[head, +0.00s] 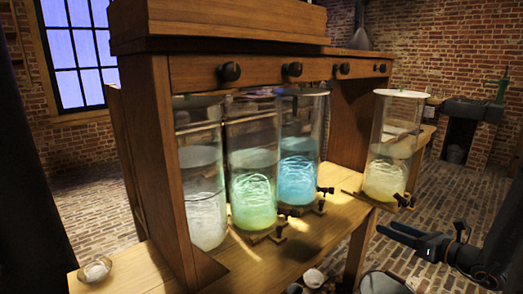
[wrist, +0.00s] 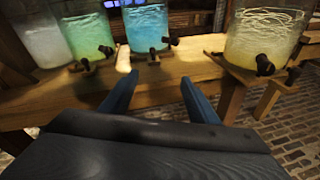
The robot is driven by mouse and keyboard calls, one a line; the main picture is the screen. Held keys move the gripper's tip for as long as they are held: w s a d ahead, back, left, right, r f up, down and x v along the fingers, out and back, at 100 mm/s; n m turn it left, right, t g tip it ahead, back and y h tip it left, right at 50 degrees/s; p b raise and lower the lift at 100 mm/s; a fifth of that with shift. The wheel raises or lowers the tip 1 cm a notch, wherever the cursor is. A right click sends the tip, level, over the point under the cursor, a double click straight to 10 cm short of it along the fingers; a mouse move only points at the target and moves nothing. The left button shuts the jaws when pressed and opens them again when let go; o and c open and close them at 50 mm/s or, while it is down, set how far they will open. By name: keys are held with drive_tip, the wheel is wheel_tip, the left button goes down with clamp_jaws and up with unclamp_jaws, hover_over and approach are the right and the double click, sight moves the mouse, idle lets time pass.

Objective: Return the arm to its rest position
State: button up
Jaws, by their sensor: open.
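My gripper (head: 404,236) is at the lower right of the head view, in front of the wooden bench and to the right of its leg. In the wrist view its two blue fingers (wrist: 160,95) stand wide apart with nothing between them. The arm behind it shows dark at the right edge of the head view. The fingertips point toward the bench front and appear apart from the jars.
A wooden bench (head: 240,268) holds glass jars with taps: a whitish one (head: 204,205), a green one (head: 253,200), a blue one (head: 298,170) and a yellow one (head: 385,175) nearest my gripper. A small bowl (head: 96,270) sits at the left end. Brick floor lies at right.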

drive_tip(key=s+a+r+n+g+y+p, duration=0.1)
drive_tip(key=s+a+n+g, duration=0.35)
drive_tip(key=a, duration=0.25)
drive_tip(key=s+a+r+n+g, duration=0.1)
drive_tip(key=s+a+n+g, duration=0.35)
drive_tip(key=a, duration=0.35)
drive_tip(key=s+a+r+n+g+y+p, duration=0.1)
drive_tip(key=s+a+r+n+g, duration=0.15)
drive_tip(key=s+a+n, duration=0.35)
drive_tip(key=s+a+r+n+g+h+p, duration=0.1)
drive_tip(key=s+r+n+g+h, duration=0.1)
drive_tip(key=s+n+h, duration=0.8)
drive_tip(key=r+n, duration=0.1)
drive_tip(key=n, duration=0.6)
drive_tip(key=shift+s+a+r, duration=0.15)
drive_tip(key=shift+a+r, duration=0.15)
drive_tip(key=shift+r, duration=0.1)
drive_tip(key=shift+c, duration=0.2)
